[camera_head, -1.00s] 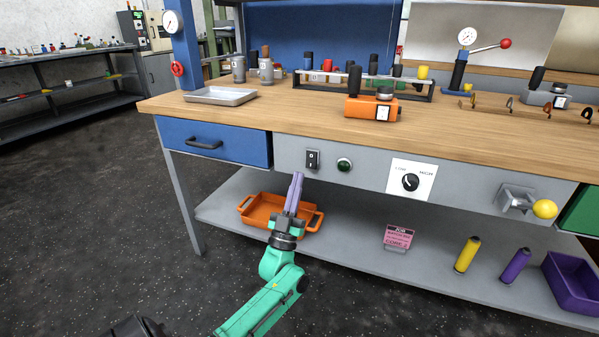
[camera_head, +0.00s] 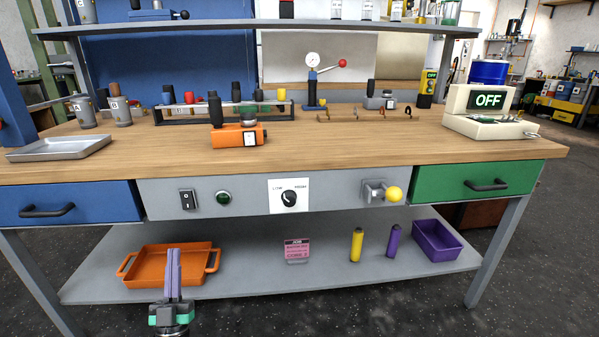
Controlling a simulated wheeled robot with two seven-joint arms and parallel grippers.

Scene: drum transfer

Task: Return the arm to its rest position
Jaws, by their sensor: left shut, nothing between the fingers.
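My left gripper (camera_head: 173,262) shows at the bottom left of the head view, pointing up. Its lilac fingers are together with nothing between them. It is in front of the orange tray (camera_head: 205,250) on the lower shelf and hides part of it. I cannot tell how far apart the two are. Only the wrist end of my left arm shows, at the bottom edge. My right gripper is not in view.
The workbench (camera_head: 330,148) fills the middle, with a blue drawer (camera_head: 90,203) and a green drawer (camera_head: 450,184). A yellow cylinder (camera_head: 356,245), a purple cylinder (camera_head: 393,241) and a purple bin (camera_head: 447,238) are on the lower shelf. A yellow-knobbed lever (camera_head: 393,194) sticks out in front.

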